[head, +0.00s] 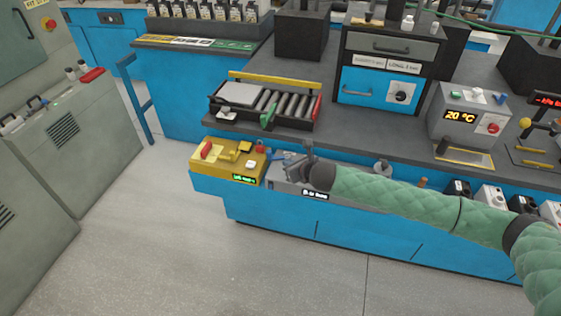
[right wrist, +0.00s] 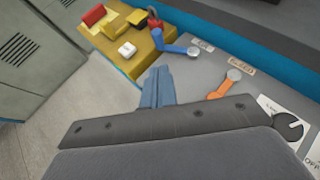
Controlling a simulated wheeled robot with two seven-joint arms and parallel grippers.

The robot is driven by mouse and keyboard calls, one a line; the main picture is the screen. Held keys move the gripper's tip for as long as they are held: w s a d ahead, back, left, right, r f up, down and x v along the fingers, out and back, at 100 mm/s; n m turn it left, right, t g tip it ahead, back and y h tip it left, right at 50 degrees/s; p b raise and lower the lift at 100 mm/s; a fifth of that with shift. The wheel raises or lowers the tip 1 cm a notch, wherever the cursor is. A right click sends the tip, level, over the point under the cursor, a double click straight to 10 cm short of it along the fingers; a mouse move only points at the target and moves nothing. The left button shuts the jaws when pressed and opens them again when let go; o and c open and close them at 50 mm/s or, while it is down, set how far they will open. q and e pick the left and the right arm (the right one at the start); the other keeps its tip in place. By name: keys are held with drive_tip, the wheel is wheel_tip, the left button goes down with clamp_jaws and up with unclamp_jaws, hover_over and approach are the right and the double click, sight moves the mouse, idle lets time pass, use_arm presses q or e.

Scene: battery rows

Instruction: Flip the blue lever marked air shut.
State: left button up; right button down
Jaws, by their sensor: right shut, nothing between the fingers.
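The blue lever (right wrist: 174,46) is on a grey panel (right wrist: 215,70). From a round pale pivot it reaches left towards the yellow box, and its end bends away. A small label sits beside the pivot, too blurred to read. In the head view the blue lever (head: 277,154) shows small, just left of my right gripper (head: 300,157). In the right wrist view my right gripper (right wrist: 158,74) is shut and empty. Its tips appear close to the lever on the near side; I cannot tell whether they touch. My left gripper is out of view.
An orange lever (right wrist: 220,88) with its own label and a dark dial (right wrist: 289,126) lie right on the panel. A yellow box (head: 225,160) with a red part adjoins at left. A roller tray (head: 238,94) stands behind. The floor in front is clear.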

sight(270, 157)
drive_tip(key=shift+w+a+f, duration=0.15)
drive_tip(key=shift+w+a, duration=0.1)
drive_tip(key=shift+w, duration=0.1)
drive_tip(key=p+x, duration=0.2)
drive_tip(key=x, duration=0.5)
use_arm(q)
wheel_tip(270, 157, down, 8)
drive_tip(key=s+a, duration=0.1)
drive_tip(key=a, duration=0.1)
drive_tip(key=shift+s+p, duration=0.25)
drive_tip(key=shift+p, duration=0.15)
use_arm(e)
drive_tip(key=shift+x, duration=0.85)
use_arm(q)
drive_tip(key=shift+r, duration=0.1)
use_arm(e)
drive_tip(key=shift+f, duration=0.1)
